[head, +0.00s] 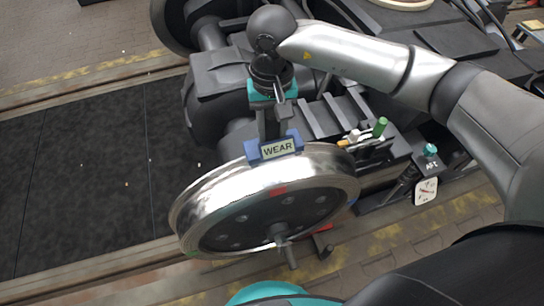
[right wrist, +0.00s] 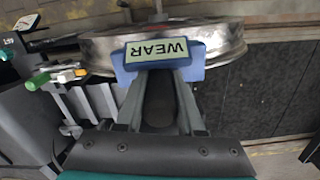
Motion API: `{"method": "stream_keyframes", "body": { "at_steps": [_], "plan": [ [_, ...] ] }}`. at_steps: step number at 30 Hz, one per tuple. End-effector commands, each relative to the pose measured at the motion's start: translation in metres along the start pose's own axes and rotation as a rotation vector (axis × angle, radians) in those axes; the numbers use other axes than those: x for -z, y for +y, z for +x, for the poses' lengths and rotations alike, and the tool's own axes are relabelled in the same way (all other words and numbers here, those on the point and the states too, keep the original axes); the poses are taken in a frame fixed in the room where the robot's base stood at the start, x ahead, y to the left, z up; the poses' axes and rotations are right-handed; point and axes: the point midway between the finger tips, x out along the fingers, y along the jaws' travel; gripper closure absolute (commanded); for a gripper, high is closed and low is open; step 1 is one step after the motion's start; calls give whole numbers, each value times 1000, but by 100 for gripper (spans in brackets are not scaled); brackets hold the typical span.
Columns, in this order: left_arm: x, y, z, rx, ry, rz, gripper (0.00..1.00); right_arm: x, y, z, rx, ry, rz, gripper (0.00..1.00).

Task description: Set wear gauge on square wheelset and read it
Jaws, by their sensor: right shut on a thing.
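The wear gauge (head: 274,148) is a blue block with a pale display that reads "WEAR". It sits at the top of the shiny rim of a wheel (head: 265,201) on the bogie; it looks to be touching the rim, but the exact contact is hidden. My right gripper (head: 268,128) is shut on the gauge from above and behind. In the right wrist view the gauge (right wrist: 165,53) is between the fingertips, with the wheel rim (right wrist: 220,40) just beyond it. The display shows no number. My left gripper is not in view.
The dark bogie frame (head: 330,115) lies behind the wheel.

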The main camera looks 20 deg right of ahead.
Motion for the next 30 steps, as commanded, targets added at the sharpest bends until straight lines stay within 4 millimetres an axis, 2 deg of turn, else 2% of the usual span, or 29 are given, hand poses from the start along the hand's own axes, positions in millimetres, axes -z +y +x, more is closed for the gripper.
{"method": "stream_keyframes", "body": {
  "at_steps": [1,6,13,19,23,30],
  "plan": [
    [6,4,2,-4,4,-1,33,-1,0,15,0,-4,0,100],
    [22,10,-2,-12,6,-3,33,1,-1,43,1,-2,-1,100],
    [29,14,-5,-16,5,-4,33,2,0,57,1,0,-1,100],
    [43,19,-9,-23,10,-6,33,2,0,82,1,-1,0,100],
    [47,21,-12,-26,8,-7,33,3,-1,90,1,0,-2,100],
    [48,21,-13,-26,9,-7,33,3,-1,90,1,1,-2,100]
  ]
}}
